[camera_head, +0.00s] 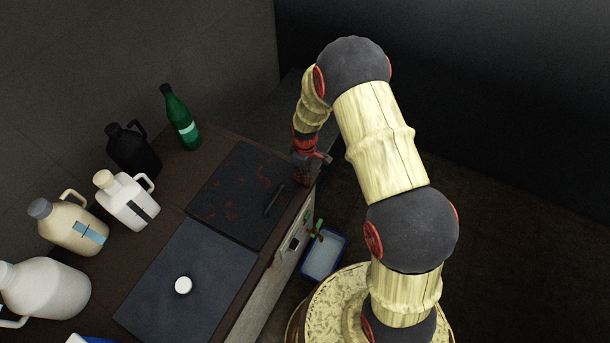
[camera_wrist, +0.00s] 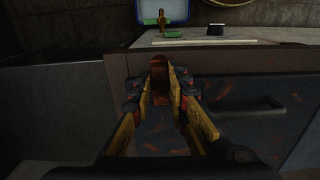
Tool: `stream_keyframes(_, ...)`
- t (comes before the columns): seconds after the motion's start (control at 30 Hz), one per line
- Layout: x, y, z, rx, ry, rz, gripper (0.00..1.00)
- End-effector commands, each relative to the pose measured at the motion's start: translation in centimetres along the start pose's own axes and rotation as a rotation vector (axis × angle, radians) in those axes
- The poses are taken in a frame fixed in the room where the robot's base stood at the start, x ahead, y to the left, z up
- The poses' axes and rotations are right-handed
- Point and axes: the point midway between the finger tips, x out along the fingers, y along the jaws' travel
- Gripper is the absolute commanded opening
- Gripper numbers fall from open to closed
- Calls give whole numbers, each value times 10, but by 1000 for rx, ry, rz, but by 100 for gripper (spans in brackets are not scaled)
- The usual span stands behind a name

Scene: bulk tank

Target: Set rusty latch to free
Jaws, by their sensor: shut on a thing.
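The rusty latch (camera_wrist: 160,70) shows in the wrist view as a reddish-brown piece at the edge of the tank top. My gripper (camera_wrist: 160,86) has a finger on each side of it and is shut on it. In the head view my gripper (camera_head: 303,172) is at the right edge of the dark, rust-spotted lid (camera_head: 238,190), and it hides the latch there. The lid looks closed and has a dark bar handle (camera_head: 275,199). The latch's exact position is hard to tell.
Several jugs and a green bottle (camera_head: 181,120) stand along the back left. A second dark lid (camera_head: 188,262) bears a white round cap (camera_head: 183,285). A tap (camera_head: 317,230) and a blue-rimmed tray (camera_head: 324,256) are at the tank's front. The floor at right is clear.

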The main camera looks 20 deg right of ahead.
Motion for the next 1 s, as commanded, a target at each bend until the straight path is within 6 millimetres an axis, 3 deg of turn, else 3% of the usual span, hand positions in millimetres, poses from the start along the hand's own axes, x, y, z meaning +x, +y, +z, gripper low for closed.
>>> stream_keyframes(0.17, 0, 0, 0, 0, 0, 0, 0)
stream_keyframes(0.57, 0, 0, 0, 23, 0, 0, 0)
stream_keyframes(1.0, -1, 3, 0, 308, 1, 1, 0)
